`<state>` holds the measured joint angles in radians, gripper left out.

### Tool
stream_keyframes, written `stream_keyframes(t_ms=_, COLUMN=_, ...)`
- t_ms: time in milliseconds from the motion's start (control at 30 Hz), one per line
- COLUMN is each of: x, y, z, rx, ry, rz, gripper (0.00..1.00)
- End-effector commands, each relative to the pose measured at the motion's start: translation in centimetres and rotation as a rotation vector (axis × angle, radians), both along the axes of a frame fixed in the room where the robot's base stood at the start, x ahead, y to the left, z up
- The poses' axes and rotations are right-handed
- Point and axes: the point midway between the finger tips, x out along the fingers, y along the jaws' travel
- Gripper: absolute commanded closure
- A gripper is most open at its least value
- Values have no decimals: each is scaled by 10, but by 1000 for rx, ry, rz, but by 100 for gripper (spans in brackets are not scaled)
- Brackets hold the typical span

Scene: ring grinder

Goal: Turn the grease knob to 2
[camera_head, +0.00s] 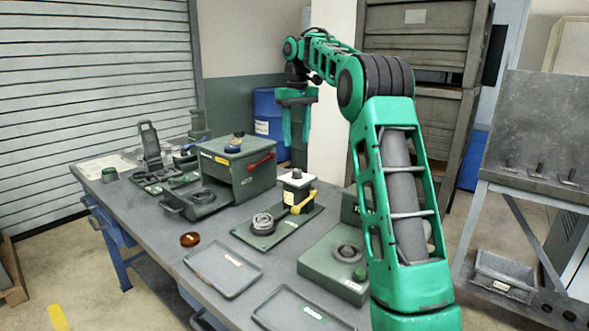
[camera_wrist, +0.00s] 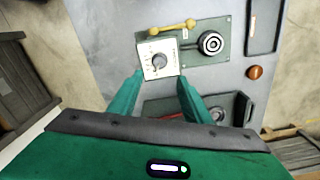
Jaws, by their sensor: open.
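A dark round knob (camera_wrist: 159,60) sits on a white dial plate (camera_wrist: 149,71) with small marks around it; I cannot read its numbers or setting. My gripper (camera_head: 296,138) points down, open and empty, high above the bench behind the post. In the wrist view my gripper (camera_wrist: 160,78) has its fingertips on either side of the dial plate's lower edge in the picture, apart from it.
A green drawer box (camera_head: 228,162) with a red handle (camera_head: 262,161) stands left of the post. A dark ring (camera_head: 263,223) lies on the post's base.

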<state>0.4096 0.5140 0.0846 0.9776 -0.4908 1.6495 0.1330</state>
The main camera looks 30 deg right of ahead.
Motion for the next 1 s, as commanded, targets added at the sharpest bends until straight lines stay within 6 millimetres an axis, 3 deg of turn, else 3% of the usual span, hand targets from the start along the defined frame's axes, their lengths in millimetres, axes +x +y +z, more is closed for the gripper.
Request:
stream_keyframes(t_ms=167, x=1, y=0, z=-15, rx=-1, ry=2, rz=4, gripper=56)
stream_keyframes(t_ms=600, x=1, y=1, z=-88, rx=0, ry=1, rz=3, gripper=56)
stream_keyframes(t_ms=800, x=1, y=0, z=-104, rx=0, ry=0, rz=2, gripper=56)
stream_keyframes(t_ms=1000, x=1, y=-1, z=-107, rx=0, ry=-1, rz=2, gripper=56)
